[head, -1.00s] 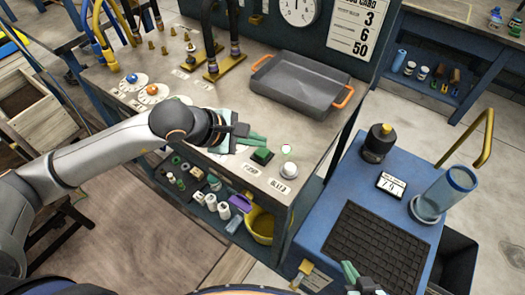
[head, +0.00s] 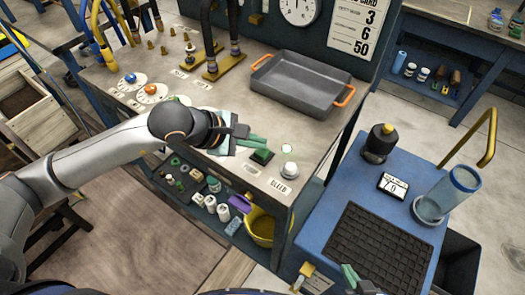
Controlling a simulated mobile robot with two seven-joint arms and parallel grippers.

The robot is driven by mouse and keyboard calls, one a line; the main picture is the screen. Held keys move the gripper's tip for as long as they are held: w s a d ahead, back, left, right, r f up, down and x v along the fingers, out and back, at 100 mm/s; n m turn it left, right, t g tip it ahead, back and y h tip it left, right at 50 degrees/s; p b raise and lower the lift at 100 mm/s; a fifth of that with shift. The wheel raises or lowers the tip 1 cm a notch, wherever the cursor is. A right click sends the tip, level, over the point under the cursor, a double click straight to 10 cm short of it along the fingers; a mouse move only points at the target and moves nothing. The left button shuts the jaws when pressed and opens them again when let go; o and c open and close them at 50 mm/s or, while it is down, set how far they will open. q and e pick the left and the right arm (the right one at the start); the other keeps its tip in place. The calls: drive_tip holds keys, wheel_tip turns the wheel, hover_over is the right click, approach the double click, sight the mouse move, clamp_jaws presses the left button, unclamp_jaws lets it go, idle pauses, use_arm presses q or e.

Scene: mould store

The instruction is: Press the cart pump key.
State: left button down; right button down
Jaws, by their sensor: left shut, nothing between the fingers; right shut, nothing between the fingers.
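A green key (head: 262,156) sits on the front of the bench, partly behind a label plate that my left arm overlaps. A round white button (head: 289,171) stands to its right, behind a plate reading BLEED (head: 280,186). My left gripper (head: 262,142) is shut and empty, its green fingers pointing right just above and behind the green key in the picture. Whether it touches the key cannot be told. My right gripper (head: 350,280) shows only at the bottom edge, over the blue cart (head: 330,235).
A grey tray with orange handles (head: 300,85) lies on the bench. The cart carries a black bottle (head: 379,143), a small display (head: 393,186), a clear cylinder (head: 448,195) and a dark ribbed mat (head: 377,250). A yellow bucket (head: 262,226) stands on the shelf under the bench.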

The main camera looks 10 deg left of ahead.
sight(257, 152)
use_arm(q)
drive_tip(key=shift+f+b, duration=0.45)
drive_tip(key=shift+b, duration=0.15)
idle(0.4)
drive_tip(key=shift+r, duration=0.1)
drive_tip(key=shift+r+p, duration=0.35)
drive_tip(key=shift+r, duration=0.45)
wheel_tip(257, 152, up, 6)
drive_tip(key=p, duration=0.3)
idle(0.5)
